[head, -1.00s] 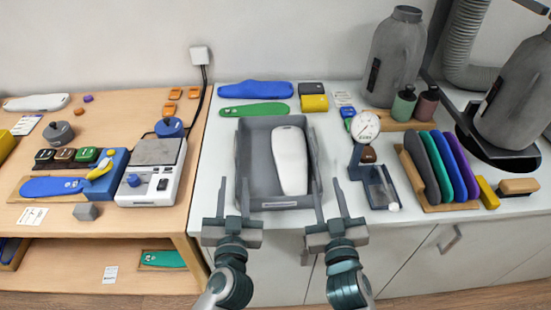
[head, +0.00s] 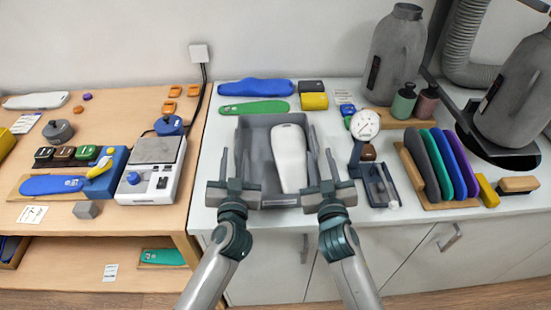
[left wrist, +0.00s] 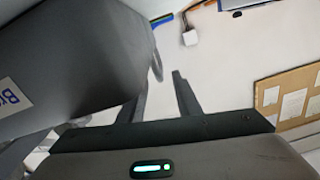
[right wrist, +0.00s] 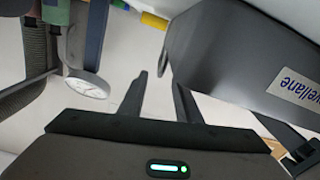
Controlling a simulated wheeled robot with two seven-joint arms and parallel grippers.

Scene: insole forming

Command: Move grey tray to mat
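The grey tray (head: 275,193) sits on the white worktop and holds a white shoe-sole-shaped form (head: 289,158). My left gripper (head: 233,158) is open at the tray's left side; my right gripper (head: 321,158) is open at its right side. In the left wrist view, the tray wall (left wrist: 75,50) lies left of the parted fingers (left wrist: 163,82). In the right wrist view, the tray wall (right wrist: 235,45) lies right of the parted fingers (right wrist: 158,82). A thin rim part stands close to the fingertips in both; I cannot tell whether they touch it. I cannot make out a mat.
A dial gauge (head: 365,125) on a stand is close right of my right gripper. A rack of coloured insoles (head: 437,205) stands further right. Blue (head: 255,88) and green (head: 255,108) insole shapes lie behind the tray. A scale (head: 152,175) stands on the wooden table left.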

